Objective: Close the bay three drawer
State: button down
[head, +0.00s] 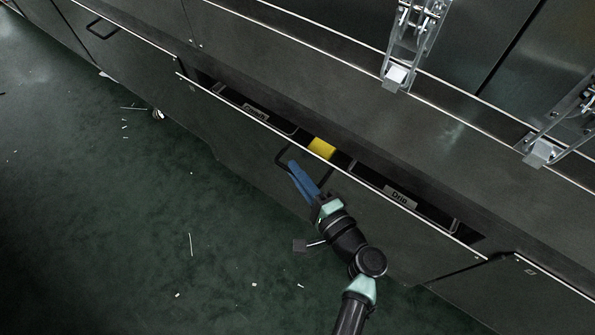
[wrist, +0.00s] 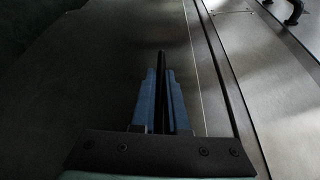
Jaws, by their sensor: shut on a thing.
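The drawer (head: 235,135) is a long dark grey front running diagonally across the head view. It stands partly open, with a dark gap between its front edge and the cabinet above. Its black bar handle (head: 281,155) is on the outer face near the middle. My gripper (head: 294,167) has blue fingers and is shut on this handle, coming from the lower right. In the wrist view my fingers (wrist: 161,75) are close together with the dark handle bar (wrist: 161,60) between them. The gripped part of the handle is mostly hidden by the fingers.
Inside the drawer are a yellow thing (head: 321,148) and a pale label reading "Drip" (head: 400,197). Another closed front with a handle (head: 102,28) is at upper left. Metal latches (head: 398,75) hang above. The green floor (head: 110,220) has small white scraps and open room.

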aim_at(317, 169)
jog(key=w+d+b, duration=0.2)
jog(key=w, duration=0.1)
jog(key=shift+w+d+f, duration=0.1)
jog(key=shift+d+f, duration=0.05)
jog(key=shift+d, duration=0.05)
jog(key=shift+w+d+r, duration=0.15)
jog(key=shift+r, duration=0.05)
jog(key=c, duration=0.9)
grip_release()
jog(key=p+v, duration=0.3)
jog(key=v, duration=1)
jog(key=shift+f+p, duration=0.15)
jog(key=shift+p, duration=0.15)
